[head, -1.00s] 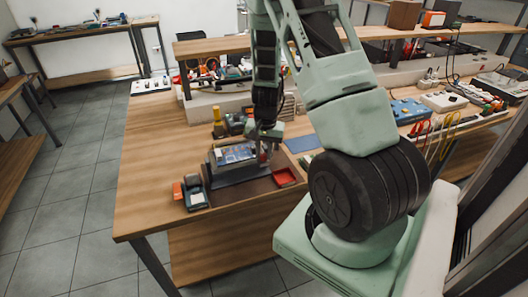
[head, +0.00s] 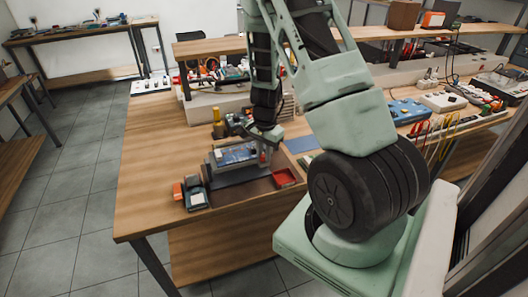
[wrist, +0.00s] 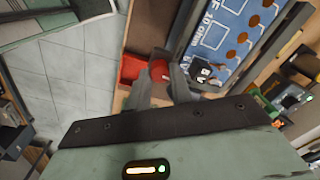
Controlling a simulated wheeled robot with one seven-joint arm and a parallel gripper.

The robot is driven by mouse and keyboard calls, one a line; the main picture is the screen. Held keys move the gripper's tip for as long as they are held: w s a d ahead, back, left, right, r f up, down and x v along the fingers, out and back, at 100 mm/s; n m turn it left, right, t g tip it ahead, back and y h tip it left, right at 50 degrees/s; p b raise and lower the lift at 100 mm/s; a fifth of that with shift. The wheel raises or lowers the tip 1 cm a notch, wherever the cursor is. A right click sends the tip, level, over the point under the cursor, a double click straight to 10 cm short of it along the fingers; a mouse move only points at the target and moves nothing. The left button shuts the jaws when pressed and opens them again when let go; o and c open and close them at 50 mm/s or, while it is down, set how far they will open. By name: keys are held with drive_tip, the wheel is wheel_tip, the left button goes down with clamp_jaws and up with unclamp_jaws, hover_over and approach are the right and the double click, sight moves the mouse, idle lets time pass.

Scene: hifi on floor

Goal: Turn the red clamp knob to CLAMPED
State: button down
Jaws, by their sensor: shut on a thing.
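The red clamp knob (wrist: 160,71) shows between the fingertips of my gripper (wrist: 160,82) in the wrist view. The fingers are shut on it, and they hide part of it. Which way the knob points and any CLAMPED marking cannot be read. The knob belongs to a grey fixture holding a blue board (wrist: 228,30) with copper-coloured round pads. In the head view the blue board (head: 236,154) lies on the fixture on the wooden bench. My gripper (head: 264,152) is at the fixture's right end, where the knob is too small to make out clearly.
A red tray (head: 286,177) sits just right of the fixture. A dark device with an orange-red part (head: 194,192) stands to its left near the bench's front. A blue mat (head: 299,144) lies behind right. Bare bench wood (head: 150,180) is free at the left.

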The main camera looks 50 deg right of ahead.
drive_tip(key=c, duration=1.2)
unclamp_jaws()
drive_tip(key=shift+c, duration=0.2)
drive_tip(key=shift+r, duration=0.1)
wheel_tip(320, 180, up, 17)
drive_tip(key=shift+s+r, duration=0.15)
drive_tip(key=shift+s, duration=0.2)
